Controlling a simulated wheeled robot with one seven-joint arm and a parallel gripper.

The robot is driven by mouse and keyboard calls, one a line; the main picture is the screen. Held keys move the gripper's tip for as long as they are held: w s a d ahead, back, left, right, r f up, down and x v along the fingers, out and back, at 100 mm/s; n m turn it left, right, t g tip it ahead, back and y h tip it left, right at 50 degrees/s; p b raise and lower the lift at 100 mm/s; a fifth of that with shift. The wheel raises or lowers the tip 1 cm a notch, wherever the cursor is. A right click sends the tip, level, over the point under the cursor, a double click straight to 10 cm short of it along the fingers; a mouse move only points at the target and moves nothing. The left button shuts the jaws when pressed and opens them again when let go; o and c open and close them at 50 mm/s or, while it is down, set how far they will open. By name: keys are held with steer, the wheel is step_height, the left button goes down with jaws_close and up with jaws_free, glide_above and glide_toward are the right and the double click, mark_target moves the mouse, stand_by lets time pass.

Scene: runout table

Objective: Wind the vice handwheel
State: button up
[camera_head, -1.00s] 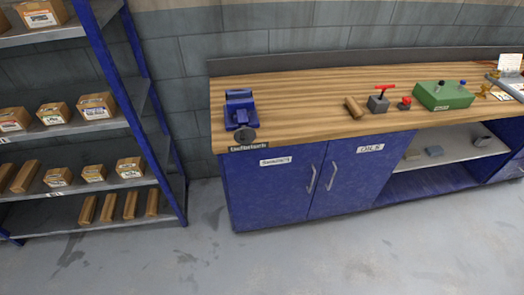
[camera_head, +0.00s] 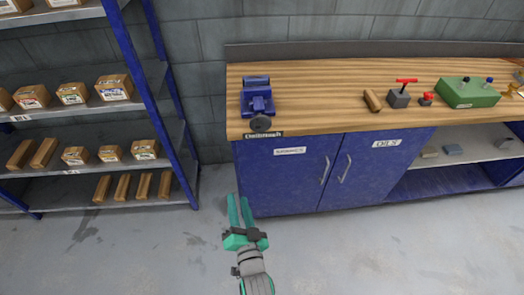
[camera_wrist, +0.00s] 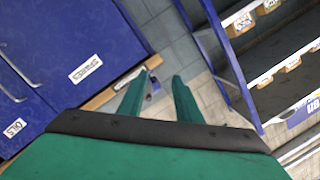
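The blue vice (camera_head: 257,97) is mounted at the left end of the wooden workbench top (camera_head: 340,90). Its dark round handwheel (camera_head: 261,123) faces the bench's front edge. My green gripper (camera_head: 240,198) is in front of the cupboard's left side, below the bench top and well apart from the vice. Its two fingers stand apart with nothing between them, also in the wrist view (camera_wrist: 160,82). In the wrist view a small part of the vice seems to show beyond the fingertips, too small to make out.
Left of the bench stands a blue-framed shelf (camera_head: 150,95) with cartons and wooden blocks. Blue cupboard doors (camera_head: 290,175) with handles are under the bench. A wooden block (camera_head: 372,100), a red-handled grey device (camera_head: 399,97) and a green box (camera_head: 468,92) stand farther right. The grey floor in front is clear.

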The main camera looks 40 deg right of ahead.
mark_target(258, 127)
steer(key=w+d+r+m+h, duration=0.1)
steer(key=w+d+r+m, duration=0.3)
steer(key=d, duration=0.3)
steer(key=w+d+r+m+h, duration=0.1)
steer(key=w+d+r, duration=0.2)
steer(key=d+r, duration=0.3)
steer(key=shift+s+d+f+x, duration=0.1)
steer(key=shift+d+f+x, duration=0.1)
steer(key=shift+x, duration=1.35)
steer(key=shift+s+d+f+x, duration=0.1)
steer(key=shift+d+x, duration=0.05)
steer(key=shift+x, duration=1.4)
steer(key=shift+s+d+f+x, duration=0.1)
steer(key=shift+d+f+x, duration=0.1)
steer(key=shift+x, duration=1.35)
steer(key=shift+w+m, duration=0.15)
steer(key=shift+m, duration=0.95)
steer(key=m, duration=1)
steer(key=shift+d+m, duration=0.1)
steer(key=shift+m, duration=0.3)
jaws_close()
steer(key=shift+w+a+f+n, duration=0.1)
steer(key=shift+a+n, duration=0.1)
steer(key=shift+n, duration=0.7)
steer(key=shift+w+a+f+n, duration=0.1)
steer(key=shift+a+f+n, duration=0.05)
steer(key=shift+n, duration=0.75)
